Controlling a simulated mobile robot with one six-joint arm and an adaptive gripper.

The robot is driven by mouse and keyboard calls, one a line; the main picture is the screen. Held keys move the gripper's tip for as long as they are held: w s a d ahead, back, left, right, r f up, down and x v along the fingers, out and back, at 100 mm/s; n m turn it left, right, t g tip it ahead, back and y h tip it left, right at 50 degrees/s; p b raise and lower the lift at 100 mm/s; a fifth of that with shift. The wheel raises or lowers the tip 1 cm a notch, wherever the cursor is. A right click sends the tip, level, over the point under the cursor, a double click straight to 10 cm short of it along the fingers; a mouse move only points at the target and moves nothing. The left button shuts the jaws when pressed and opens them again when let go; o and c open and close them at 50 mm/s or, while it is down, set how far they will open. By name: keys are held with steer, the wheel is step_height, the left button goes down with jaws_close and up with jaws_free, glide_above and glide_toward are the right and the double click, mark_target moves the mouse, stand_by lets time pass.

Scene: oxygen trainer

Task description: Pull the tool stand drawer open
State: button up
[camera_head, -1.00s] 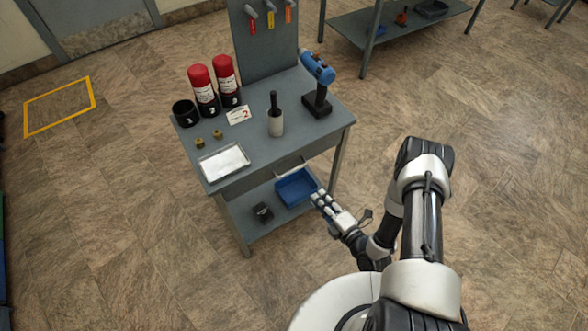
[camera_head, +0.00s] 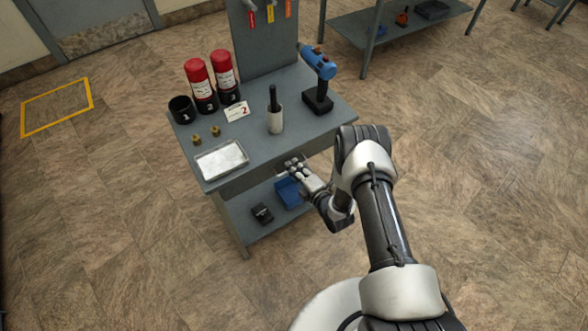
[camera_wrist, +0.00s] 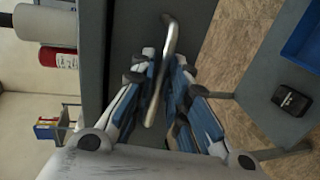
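The grey tool stand (camera_head: 262,145) has a drawer under its top, with its dark front (camera_wrist: 127,32) filling the middle of the wrist view. The drawer looks shut, flush with the stand. A curved metal drawer handle (camera_wrist: 169,38) stands out from this front. My gripper (camera_wrist: 164,64) is at the handle, with its fingers apart on either side of the bar. The fingers look open, and I cannot tell whether either touches the handle. In the head view my gripper (camera_head: 294,166) is at the stand's front edge and hides most of the handle.
On the stand top are a metal tray (camera_head: 221,160), red-capped cans (camera_head: 199,82), a dark-handled tool in a white holder (camera_head: 275,115) and a blue drill (camera_head: 319,75). A blue bin (camera_head: 288,193) and black box (camera_head: 262,213) sit on the lower shelf. The floor in front is clear.

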steer(key=shift+w+a, duration=0.2)
steer(key=shift+c, duration=0.5)
jaws_close()
